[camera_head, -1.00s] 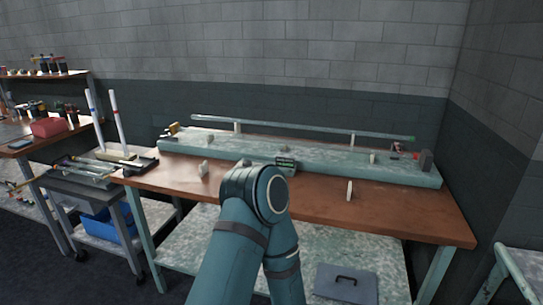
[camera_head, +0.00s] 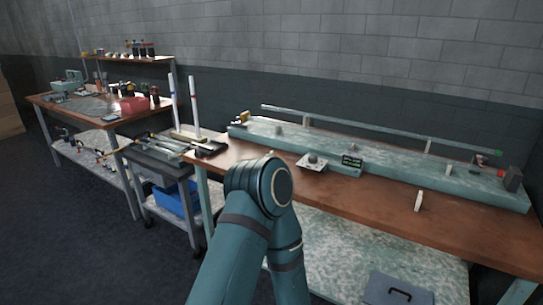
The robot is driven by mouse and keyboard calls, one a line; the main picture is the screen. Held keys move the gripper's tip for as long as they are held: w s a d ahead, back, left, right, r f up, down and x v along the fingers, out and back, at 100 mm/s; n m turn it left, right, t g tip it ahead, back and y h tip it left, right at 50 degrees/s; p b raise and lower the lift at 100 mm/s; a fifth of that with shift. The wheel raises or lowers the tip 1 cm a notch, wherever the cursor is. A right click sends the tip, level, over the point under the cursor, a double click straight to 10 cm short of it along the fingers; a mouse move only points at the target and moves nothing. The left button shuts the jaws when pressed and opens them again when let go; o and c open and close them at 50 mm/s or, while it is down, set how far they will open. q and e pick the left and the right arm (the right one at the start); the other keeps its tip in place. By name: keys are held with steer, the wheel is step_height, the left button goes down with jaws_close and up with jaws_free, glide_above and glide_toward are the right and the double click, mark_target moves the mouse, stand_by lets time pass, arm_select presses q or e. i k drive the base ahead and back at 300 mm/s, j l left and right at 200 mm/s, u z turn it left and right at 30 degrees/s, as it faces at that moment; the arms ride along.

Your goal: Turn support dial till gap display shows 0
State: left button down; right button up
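A dark round dial on a pale square plate (camera_head: 313,162) sits near the front edge of the wooden bench; I take it to be the support dial. Just right of it is a small dark display with green marks (camera_head: 352,162), too small to read. A long glass tube (camera_head: 370,127) runs above the pale green bed (camera_head: 400,166) on upright supports. One of my arms rises from the bottom centre, its elbow joint just left of the dial in the picture. Neither gripper shows.
The wooden bench top (camera_head: 385,195) has a pale upright disc (camera_head: 418,201) near its front edge. A cart with two upright rods (camera_head: 194,105) stands left of the bench, with a blue bin (camera_head: 178,198) below. Open floor lies at the lower left.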

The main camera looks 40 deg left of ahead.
mark_target(312, 160)
steer(key=u, duration=0.9)
